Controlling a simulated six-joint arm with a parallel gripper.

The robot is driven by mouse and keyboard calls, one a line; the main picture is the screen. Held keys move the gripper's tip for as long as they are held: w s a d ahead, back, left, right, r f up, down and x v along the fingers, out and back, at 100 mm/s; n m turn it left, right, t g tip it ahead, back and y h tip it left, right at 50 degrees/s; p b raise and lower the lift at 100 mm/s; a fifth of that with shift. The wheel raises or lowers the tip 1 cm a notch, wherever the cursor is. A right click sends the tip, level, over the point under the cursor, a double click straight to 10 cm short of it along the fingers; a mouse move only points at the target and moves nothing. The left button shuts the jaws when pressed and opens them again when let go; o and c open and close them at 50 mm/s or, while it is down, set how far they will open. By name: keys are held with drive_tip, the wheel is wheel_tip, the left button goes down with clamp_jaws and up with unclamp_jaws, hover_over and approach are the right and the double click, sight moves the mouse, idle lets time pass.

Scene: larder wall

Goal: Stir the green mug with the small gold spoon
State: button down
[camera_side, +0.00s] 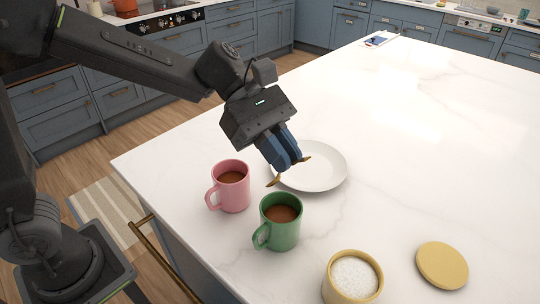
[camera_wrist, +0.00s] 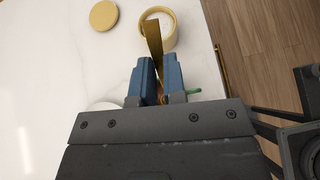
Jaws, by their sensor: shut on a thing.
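My gripper (camera_side: 287,166) has blue fingers and is shut on the small gold spoon (camera_side: 274,182), whose ends stick out on either side of the fingers. It holds the spoon over the near left part of the white plate, behind the green mug (camera_side: 280,232). The mug stands upright with brown liquid inside, and the spoon is apart from it. In the wrist view the spoon (camera_wrist: 153,38) passes between the fingers (camera_wrist: 156,80). There only a bit of the green mug (camera_wrist: 194,91) shows beside the right finger; the rest is hidden.
A pink mug (camera_side: 230,187) with brown liquid stands left of the green mug. The white plate (camera_side: 328,165) lies behind. A yellow canister (camera_side: 352,284) of white grains stands at the front, its round lid (camera_side: 442,265) to the right. The counter's far right is largely clear.

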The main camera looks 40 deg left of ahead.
drive_tip(key=shift+w+a+r+n+t+h, duration=0.15)
drive_tip(key=shift+w+n+t+h, duration=0.25)
drive_tip(key=shift+h, duration=0.2)
drive_tip(key=shift+w+r+n+t+h, duration=0.2)
drive_tip(key=shift+w+n+h, duration=0.1)
drive_tip(key=shift+w+h, duration=0.25)
